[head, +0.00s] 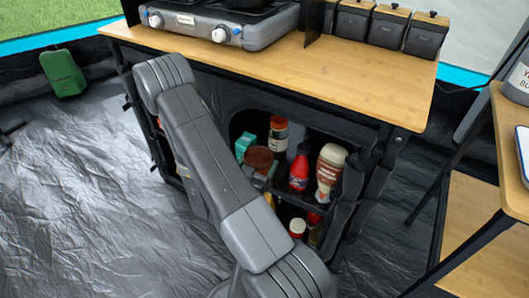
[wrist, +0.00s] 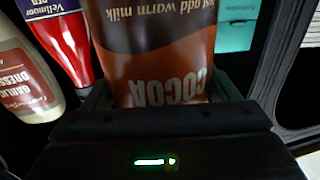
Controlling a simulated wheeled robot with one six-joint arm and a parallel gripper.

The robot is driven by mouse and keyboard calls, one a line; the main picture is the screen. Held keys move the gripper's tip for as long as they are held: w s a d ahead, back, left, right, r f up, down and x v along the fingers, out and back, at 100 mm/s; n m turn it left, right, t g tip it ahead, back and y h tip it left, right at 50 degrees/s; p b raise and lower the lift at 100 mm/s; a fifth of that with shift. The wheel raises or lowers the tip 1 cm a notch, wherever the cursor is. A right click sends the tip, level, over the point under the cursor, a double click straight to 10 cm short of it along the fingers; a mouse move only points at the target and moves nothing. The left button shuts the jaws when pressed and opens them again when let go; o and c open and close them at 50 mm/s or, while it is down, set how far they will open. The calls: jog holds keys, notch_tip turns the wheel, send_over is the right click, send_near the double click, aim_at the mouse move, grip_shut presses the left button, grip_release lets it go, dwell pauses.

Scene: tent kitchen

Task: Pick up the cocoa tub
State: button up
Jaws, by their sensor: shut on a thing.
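My arm hides part of the opening. My gripper (head: 262,178) is just below that top. I cannot tell whether the tub still touches the shelf.
A teal box (head: 244,146) stands left of the tub. A jar with a white label (head: 278,137), a red bottle (head: 299,172) and a garlic dressing bottle (head: 330,170) stand close by. The cabinet's frame and wooden top (head: 350,75) bound the opening. Several items stand on the lower shelf.

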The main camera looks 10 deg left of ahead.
jog(key=v, duration=0.9)
jog(key=shift+s+p, duration=0.25)
jog(key=shift+p, duration=0.15)
